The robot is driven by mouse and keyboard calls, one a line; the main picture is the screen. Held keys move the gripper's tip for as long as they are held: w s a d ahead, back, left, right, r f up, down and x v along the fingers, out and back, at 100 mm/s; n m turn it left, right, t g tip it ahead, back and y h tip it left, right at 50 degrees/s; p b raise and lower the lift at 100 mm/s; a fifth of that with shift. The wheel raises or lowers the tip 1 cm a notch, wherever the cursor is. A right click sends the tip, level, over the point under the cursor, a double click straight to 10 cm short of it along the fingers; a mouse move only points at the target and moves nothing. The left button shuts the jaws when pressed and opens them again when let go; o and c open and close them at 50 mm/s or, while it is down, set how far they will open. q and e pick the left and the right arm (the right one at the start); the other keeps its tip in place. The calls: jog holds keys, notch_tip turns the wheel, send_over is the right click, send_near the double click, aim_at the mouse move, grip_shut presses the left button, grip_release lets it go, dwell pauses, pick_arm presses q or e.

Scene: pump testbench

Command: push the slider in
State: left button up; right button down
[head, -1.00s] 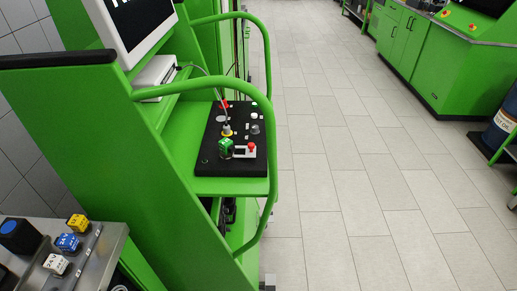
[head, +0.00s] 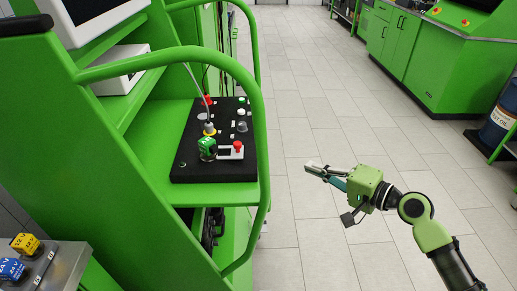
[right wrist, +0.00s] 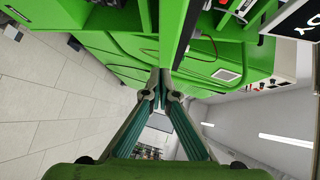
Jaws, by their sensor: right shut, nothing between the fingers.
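A black control panel (head: 213,170) lies on the green shelf of the test bench. On it are a white block with a red knob (head: 237,149), a green cube-like part (head: 207,147) and a yellow-ringed fitting with a cable (head: 209,130). I cannot tell which part is the slider. My right gripper (head: 312,167) is over the aisle, right of the panel and clear of the bench rail. In the right wrist view its fingers (right wrist: 161,86) are together and empty. My left gripper is not in view.
A green tubular rail (head: 262,130) curves around the shelf's right side, between the panel and my right gripper. A metal box with coloured blocks (head: 25,244) stands at the lower left. The tiled aisle (head: 330,120) is clear. Green cabinets (head: 420,60) stand at the right.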

aim_at(254, 158)
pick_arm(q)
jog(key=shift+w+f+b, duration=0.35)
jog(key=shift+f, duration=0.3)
pick_arm(e)
jog(key=s+a+r+n+g+y, duration=0.1)
jog(key=s+a+r+y, duration=0.2)
jog(key=r, duration=0.5)
jog(key=shift+s+a, duration=0.3)
jog(key=shift+a, duration=0.15)
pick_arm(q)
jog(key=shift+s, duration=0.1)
pick_arm(e)
jog(key=shift+r, duration=0.1)
jog(key=p+x, duration=0.1)
jog(key=x, duration=0.3)
jog(key=s+a+p+x, duration=0.1)
jog(key=p+x, duration=0.1)
jog(key=x, duration=0.2)
jog(key=s+p+x, duration=0.1)
jog(key=x, duration=0.3)
jog(key=shift+w+a, duration=0.15)
jog(key=shift+a, duration=0.25)
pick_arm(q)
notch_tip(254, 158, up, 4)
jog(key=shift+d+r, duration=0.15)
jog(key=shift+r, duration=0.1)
pick_arm(e)
jog(key=shift+a+f, duration=0.3)
jog(key=shift+a, duration=0.05)
